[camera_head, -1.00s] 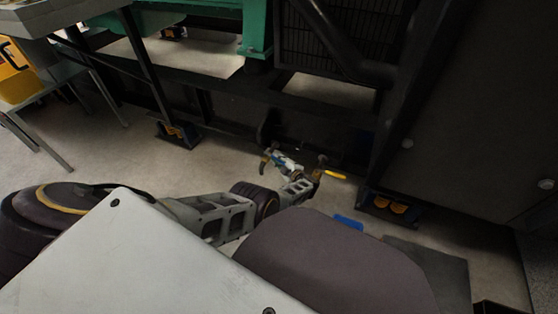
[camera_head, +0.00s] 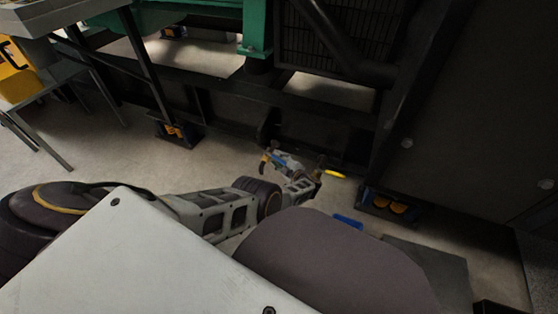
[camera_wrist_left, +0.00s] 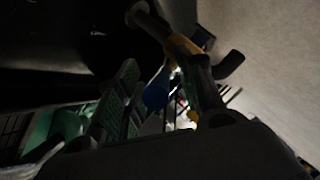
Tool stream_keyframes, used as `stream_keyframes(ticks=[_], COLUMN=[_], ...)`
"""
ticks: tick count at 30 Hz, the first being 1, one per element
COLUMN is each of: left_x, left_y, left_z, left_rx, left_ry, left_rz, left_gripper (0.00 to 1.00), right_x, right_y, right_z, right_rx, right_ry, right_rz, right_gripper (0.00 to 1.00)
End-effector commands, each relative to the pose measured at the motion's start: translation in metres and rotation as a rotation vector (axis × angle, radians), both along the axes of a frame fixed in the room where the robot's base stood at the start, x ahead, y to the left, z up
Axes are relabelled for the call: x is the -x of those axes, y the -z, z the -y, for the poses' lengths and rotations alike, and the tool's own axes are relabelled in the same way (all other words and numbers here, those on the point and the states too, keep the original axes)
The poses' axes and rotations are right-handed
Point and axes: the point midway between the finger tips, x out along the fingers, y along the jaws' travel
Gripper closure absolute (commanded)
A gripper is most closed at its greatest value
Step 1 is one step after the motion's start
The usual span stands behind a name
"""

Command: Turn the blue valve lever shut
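The blue valve lever (camera_wrist_left: 157,90) shows in the left wrist view as a rounded blue grip. It lies in the gap between the two fingers of my left gripper (camera_wrist_left: 160,88), which stand apart; contact cannot be told. A yellow part (camera_wrist_left: 184,45) is just beyond it. In the head view my left gripper (camera_head: 290,167) reaches low to the dark frame. A small bit of the blue lever (camera_head: 278,158) shows by its fingers, mostly covered. My right gripper is not in view.
A yellow lever (camera_head: 334,172) sticks out just right of my left gripper. A blue piece (camera_head: 347,221) lies low on the right, partly behind my own body. The dark genset frame (camera_head: 225,100) spans the back.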

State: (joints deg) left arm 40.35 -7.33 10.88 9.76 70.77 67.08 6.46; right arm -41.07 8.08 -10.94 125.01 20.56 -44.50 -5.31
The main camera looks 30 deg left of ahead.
Motion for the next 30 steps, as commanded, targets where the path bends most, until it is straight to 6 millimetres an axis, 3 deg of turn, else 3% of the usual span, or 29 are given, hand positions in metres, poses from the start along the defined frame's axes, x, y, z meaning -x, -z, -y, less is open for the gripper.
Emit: stream_keyframes(ticks=[7,30], left_x=[-0.001,-0.002], left_y=[-0.001,0.001], left_z=[-0.001,-0.011], left_rx=[0.0,-0.01], left_ry=[0.002,0.037], left_rz=[0.002,0.0], left_gripper=[0.62,0.62], right_x=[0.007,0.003], right_y=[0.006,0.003], right_z=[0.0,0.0], right_rx=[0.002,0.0], right_ry=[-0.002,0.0], right_rz=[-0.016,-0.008], right_gripper=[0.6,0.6])
